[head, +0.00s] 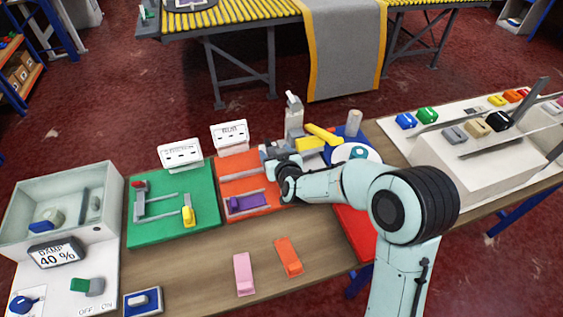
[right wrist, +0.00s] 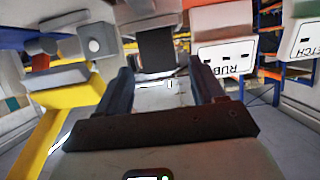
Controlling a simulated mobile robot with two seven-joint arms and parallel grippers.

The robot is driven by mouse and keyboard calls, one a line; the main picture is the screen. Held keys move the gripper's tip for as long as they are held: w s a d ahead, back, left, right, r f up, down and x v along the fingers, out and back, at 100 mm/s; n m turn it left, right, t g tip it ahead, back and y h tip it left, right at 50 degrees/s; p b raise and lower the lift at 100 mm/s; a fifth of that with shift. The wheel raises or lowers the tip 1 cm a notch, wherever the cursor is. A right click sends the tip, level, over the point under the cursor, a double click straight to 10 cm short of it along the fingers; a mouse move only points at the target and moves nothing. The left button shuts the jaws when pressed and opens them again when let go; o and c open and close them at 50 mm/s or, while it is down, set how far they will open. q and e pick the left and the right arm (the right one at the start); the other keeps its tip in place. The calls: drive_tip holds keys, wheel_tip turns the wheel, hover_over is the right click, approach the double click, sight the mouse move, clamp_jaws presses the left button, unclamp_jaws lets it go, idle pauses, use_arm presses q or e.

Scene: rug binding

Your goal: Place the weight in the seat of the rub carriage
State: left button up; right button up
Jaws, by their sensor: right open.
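My left gripper is not in view.
A green board (head: 170,228) with grey bars lies to the left. A pale tower (head: 293,115) and yellow parts (head: 320,133) stand close behind my right gripper. Pink (head: 243,274) and orange (head: 288,257) pieces lie on the front table; bare wood surrounds them.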

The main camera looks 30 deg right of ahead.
drive_tip(key=v, duration=1.1)
drive_tip(key=shift+p, duration=0.35)
drive_tip(key=shift+f, duration=0.1)
